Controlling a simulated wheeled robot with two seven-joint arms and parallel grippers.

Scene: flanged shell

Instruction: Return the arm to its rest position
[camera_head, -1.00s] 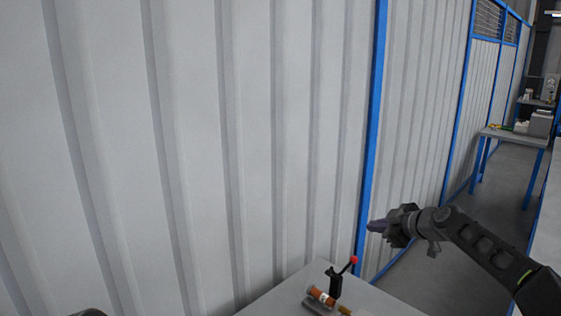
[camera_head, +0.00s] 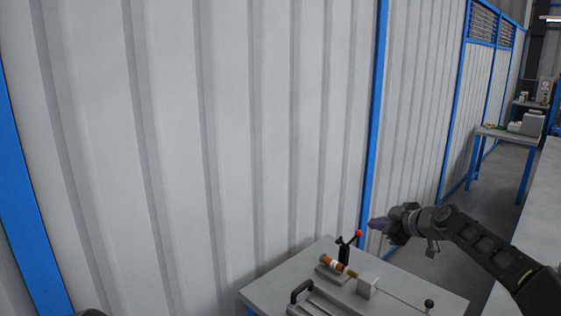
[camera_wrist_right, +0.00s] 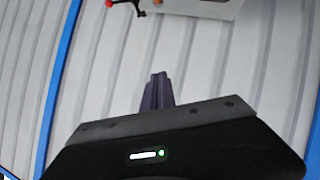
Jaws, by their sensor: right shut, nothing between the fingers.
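My right arm comes in from the right in the head view. Its gripper (camera_head: 377,223) is held in the air beyond the right back corner of a grey table, beside the blue wall post. Its purple fingers are together with nothing between them. The right wrist view shows the same shut fingers (camera_wrist_right: 158,92) in front of the ribbed wall, with the table's edge at the top. My left gripper is not in view; only a small dark rounded part shows at the bottom left of the head view.
The grey table (camera_head: 262,293) holds a black stand with a red knob (camera_head: 344,250), an orange cylinder (camera_head: 331,262), a pale block with a rod (camera_head: 367,285) and a black-handled fixture (camera_head: 302,291). A white ribbed wall (camera_head: 240,130) stands behind. Another table (camera_head: 507,135) stands far right.

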